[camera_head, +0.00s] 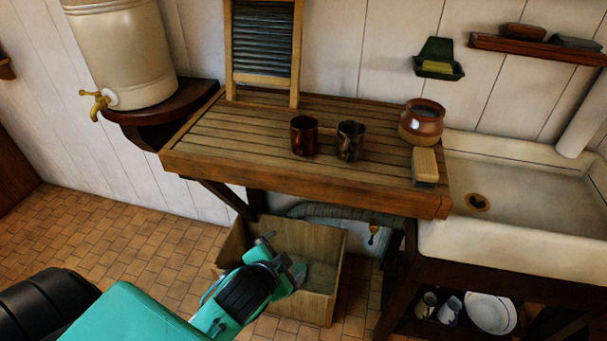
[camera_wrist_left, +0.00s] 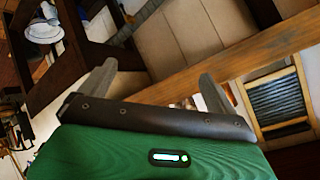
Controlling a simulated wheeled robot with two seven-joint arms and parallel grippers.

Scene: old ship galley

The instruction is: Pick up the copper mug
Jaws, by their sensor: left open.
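The reddish-brown copper mug (camera_head: 304,136) stands upright on the slatted wooden drainboard (camera_head: 230,135) in the head view. Close to its right stands a darker, tarnished metal mug (camera_head: 350,142); a handle shows between the two. My left gripper (camera_head: 284,257) is open and empty. In the picture it is below the drainboard's front edge, in front of the wooden bin, and well apart from both mugs. The wrist view shows its two spread fingers (camera_wrist_left: 158,78) with nothing between them; I cannot make out either mug there. My right gripper is not in view.
On the drainboard, a brown pot (camera_head: 421,123) and a scrub brush (camera_head: 425,166) stand at the right, and a washboard (camera_head: 263,50) leans at the back. A sink (camera_head: 530,200) adjoins at right. The wooden bin (camera_head: 310,307) is below. The drainboard's left front is clear.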

